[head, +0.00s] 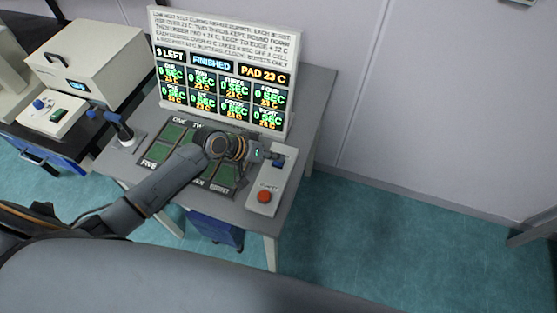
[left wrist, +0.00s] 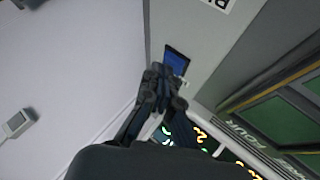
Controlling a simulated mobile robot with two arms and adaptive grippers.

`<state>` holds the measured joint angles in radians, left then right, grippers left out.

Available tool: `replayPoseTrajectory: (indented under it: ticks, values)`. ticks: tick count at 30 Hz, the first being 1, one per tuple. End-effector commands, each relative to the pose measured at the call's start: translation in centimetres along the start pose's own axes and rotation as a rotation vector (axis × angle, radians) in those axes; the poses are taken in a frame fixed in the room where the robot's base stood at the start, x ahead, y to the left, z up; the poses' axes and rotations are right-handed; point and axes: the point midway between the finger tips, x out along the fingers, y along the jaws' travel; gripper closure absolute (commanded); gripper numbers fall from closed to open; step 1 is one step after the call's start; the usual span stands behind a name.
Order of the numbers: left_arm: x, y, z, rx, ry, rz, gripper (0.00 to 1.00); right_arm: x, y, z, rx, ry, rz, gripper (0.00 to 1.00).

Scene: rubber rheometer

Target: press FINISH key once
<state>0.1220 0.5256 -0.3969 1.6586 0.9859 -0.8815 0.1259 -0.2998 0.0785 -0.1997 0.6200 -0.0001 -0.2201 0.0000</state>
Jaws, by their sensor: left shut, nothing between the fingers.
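A pale control panel (head: 258,205) lies at the right end of the table. It carries a round red button (head: 264,196) with a small label above it that I cannot read for certain. A small dark blue rectangle (left wrist: 177,62) lies at the panel's far end. My left gripper (head: 277,158) reaches over the table from the left and is shut and empty, its tips at the panel's far end, away from the red button. In the left wrist view the fingertips (left wrist: 165,85) are close to the blue rectangle; contact cannot be told. My right gripper is not in view.
A display board (head: 222,60) stands at the table's back and reads "FINISHED" and "PAD 23 C". A dark pad (head: 171,132) with green cells lies partly under my left arm. A handled tool (head: 122,128) stands at left. The space above the red button is clear.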

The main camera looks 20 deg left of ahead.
Motion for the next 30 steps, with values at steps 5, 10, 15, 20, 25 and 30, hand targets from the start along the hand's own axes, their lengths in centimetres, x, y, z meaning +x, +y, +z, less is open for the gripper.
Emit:
replayPoseTrajectory:
  ticks: [5,10,15,20,25,30]
  values:
    - [0.22,-0.14,0.21,-0.001,-0.002,0.0,1.0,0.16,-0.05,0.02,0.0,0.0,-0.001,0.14]
    - [0.38,-0.26,0.35,-0.001,-0.002,0.0,1.0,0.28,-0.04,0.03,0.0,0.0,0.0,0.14]
    - [0.52,-0.36,0.51,-0.001,-0.004,-0.001,1.0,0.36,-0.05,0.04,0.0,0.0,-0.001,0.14]
    - [0.55,-0.39,0.61,-0.002,-0.006,-0.001,1.0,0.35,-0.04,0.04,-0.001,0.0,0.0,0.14]
    - [0.58,-0.43,0.72,-0.002,-0.009,-0.002,1.0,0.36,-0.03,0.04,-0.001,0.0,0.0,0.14]
    - [0.6,-0.45,0.81,-0.003,-0.011,-0.003,1.0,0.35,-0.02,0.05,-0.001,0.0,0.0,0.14]
